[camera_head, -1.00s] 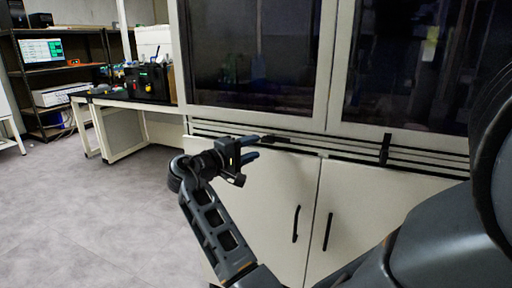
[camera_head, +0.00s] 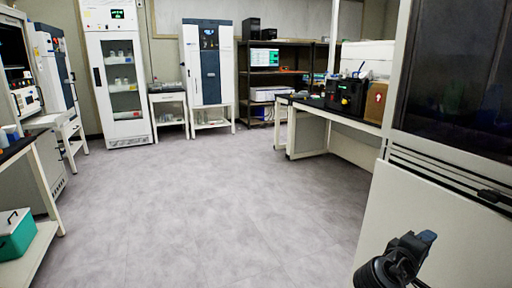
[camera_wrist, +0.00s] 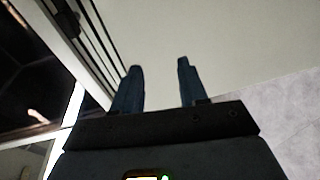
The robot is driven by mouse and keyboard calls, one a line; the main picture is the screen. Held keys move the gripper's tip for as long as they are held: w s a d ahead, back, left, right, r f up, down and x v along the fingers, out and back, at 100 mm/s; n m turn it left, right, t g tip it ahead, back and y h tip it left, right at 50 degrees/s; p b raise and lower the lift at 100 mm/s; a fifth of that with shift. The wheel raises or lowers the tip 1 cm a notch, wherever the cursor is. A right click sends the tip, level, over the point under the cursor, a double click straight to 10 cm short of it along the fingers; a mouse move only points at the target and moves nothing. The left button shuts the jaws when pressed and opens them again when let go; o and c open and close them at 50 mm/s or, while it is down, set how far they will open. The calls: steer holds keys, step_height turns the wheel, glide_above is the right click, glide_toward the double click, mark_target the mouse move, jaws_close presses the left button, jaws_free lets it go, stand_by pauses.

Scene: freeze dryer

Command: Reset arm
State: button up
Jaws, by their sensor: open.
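My gripper (camera_wrist: 158,85) shows in the wrist view with its two fingers apart and nothing between them. In the head view my gripper (camera_head: 424,240) is at the lower right, in front of the pale lower panel of a large cabinet (camera_head: 440,205). In the wrist view the same pale panel (camera_wrist: 230,50) lies beyond the fingertips. I cannot tell the exact gap between them.
A wide grey floor (camera_head: 200,190) lies open ahead and left. A bench with equipment (camera_head: 345,125) stands beyond the cabinet. A glass-door fridge (camera_head: 118,75) and a white-and-blue unit (camera_head: 208,65) stand at the back. A shelf with a green box (camera_head: 15,235) is at the left.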

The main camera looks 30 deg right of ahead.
steer(key=s+a+f+n+t+y+p, duration=0.1)
steer(key=s+a+f+t+y, duration=0.2)
steer(key=a, duration=0.5)
steer(key=s+a+f+n+t+y, duration=0.2)
steer(key=a+f+t+y, duration=0.15)
steer(key=a, duration=0.45)
steer(key=s+a+f+n+t+y+p, duration=0.1)
steer(key=s+a+f+t+y, duration=0.25)
steer(key=a, duration=0.35)
steer(key=s+a+r+m+t+y+p, duration=0.2)
steer(key=s+a+r+m+t+y, duration=0.2)
steer(key=s+a+r, duration=1)
step_height(320, 180, up, 2)
steer(key=shift+s+y, duration=0.3)
steer(key=shift+y, duration=0.9)
